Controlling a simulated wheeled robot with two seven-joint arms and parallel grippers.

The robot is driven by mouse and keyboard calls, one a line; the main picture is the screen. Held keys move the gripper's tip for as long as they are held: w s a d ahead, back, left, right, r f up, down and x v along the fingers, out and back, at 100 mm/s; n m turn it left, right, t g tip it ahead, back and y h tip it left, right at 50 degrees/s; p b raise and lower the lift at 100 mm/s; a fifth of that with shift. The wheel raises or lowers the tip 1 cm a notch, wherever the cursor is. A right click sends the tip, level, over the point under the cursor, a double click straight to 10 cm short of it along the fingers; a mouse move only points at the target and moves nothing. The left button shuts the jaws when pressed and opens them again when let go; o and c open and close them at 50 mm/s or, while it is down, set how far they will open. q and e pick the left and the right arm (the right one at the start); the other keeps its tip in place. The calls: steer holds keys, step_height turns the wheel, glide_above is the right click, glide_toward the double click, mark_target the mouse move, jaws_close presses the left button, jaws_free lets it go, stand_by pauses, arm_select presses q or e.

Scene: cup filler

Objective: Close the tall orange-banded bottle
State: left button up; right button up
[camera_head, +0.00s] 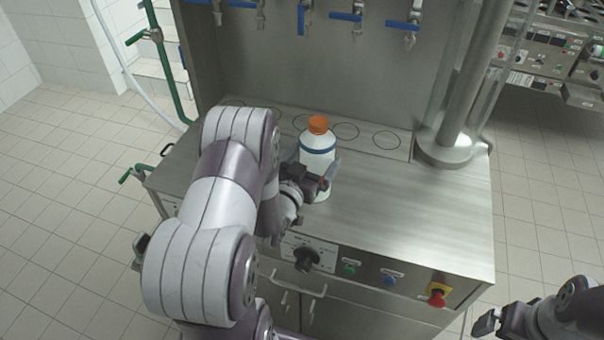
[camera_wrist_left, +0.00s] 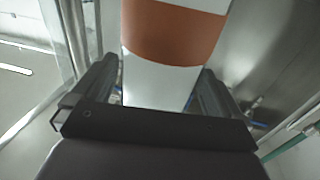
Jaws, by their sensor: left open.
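A white bottle (camera_head: 317,158) stands upright on the steel counter. It has an orange cap (camera_head: 318,124) on its top and a blue band below its shoulder. In the left wrist view the white bottle (camera_wrist_left: 158,82) shows a broad orange band. The lower part of the bottle is mostly hidden by my left gripper in the head view. My left gripper (camera_head: 313,162) is open, with its fingers on either side of the bottle; whether they touch it I cannot tell. My right gripper (camera_head: 487,322) is at the bottom right, away from the counter; its jaws are unclear.
The steel counter (camera_head: 420,200) is clear to the right of the bottle. A row of marked circles (camera_head: 345,131) runs along its back. Blue-handled taps (camera_head: 402,25) hang above. A thick steel column (camera_head: 462,90) stands at the back right. Knobs and a red button (camera_head: 437,298) line the front.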

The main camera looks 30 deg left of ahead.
arm_select(q)
steer(key=s+b, duration=0.2)
steer(key=s, duration=0.8)
steer(key=shift+d, duration=0.4)
steer(key=w+d+f+g, duration=0.1)
steer(key=g, duration=0.1)
steer(key=w+d+f+m+g, duration=0.1)
steer(key=f+g, duration=0.1)
steer(key=g, duration=0.1)
steer(key=w+f+g, duration=0.1)
steer(key=g, duration=0.1)
steer(key=shift+d+f+g+h, duration=0.25)
steer(key=shift+d+g+h, duration=0.15)
steer(key=s+d+r+g, duration=0.1)
steer(key=s+d+g, duration=0.7)
steer(key=s, duration=0.3)
steer(key=shift+d+r+g+h, duration=0.2)
steer(key=shift+r+g+h, duration=0.05)
steer(key=shift+g+h, duration=0.15)
